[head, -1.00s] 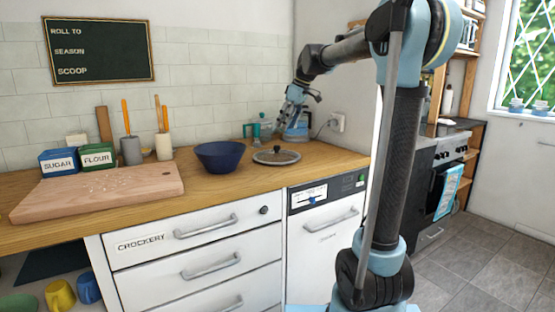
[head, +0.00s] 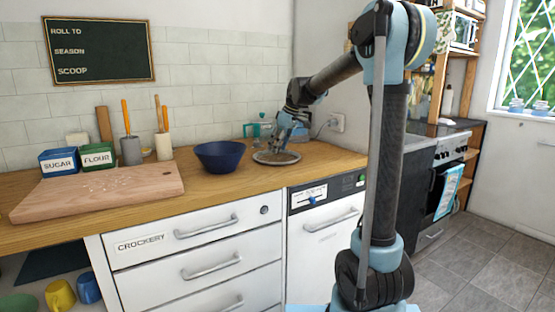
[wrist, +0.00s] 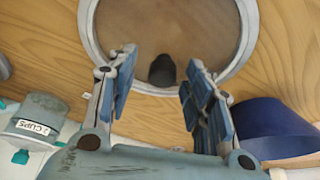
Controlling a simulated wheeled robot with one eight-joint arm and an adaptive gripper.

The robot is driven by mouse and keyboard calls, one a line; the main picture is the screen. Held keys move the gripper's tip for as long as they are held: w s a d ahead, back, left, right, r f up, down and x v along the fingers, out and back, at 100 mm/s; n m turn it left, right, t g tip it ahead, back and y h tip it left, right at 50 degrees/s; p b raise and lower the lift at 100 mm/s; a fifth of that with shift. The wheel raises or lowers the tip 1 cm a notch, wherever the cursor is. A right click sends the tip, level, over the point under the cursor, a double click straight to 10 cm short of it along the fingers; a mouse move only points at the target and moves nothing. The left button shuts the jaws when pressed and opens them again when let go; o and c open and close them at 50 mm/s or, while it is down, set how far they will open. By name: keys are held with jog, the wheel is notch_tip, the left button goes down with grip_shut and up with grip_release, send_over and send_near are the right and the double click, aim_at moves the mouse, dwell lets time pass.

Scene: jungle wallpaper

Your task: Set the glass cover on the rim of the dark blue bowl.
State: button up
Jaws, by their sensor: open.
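The glass cover (head: 268,158) lies flat on the wooden counter, just right of the dark blue bowl (head: 220,156). The bowl stands upright with its top open. My gripper (head: 284,142) is low over the cover, pointing down. In the wrist view the cover (wrist: 128,50) shows a clear pane with a grey rim and a dark knob (wrist: 162,70). My gripper (wrist: 152,90) is open there, its two fingers apart on either side of the knob's near side. The bowl (wrist: 268,128) shows at the right of the wrist view. Contact between fingers and knob cannot be told.
A wooden board (head: 105,190) lies left of the bowl, with sugar (head: 58,161) and flour (head: 97,156) boxes behind it. Utensil pots (head: 131,150) stand at the back. A teal-handled item (head: 260,128) stands behind the cover. The counter in front of the cover is clear.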

jog(key=shift+f, duration=0.1)
jog(key=shift+c, duration=0.6)
grip_shut()
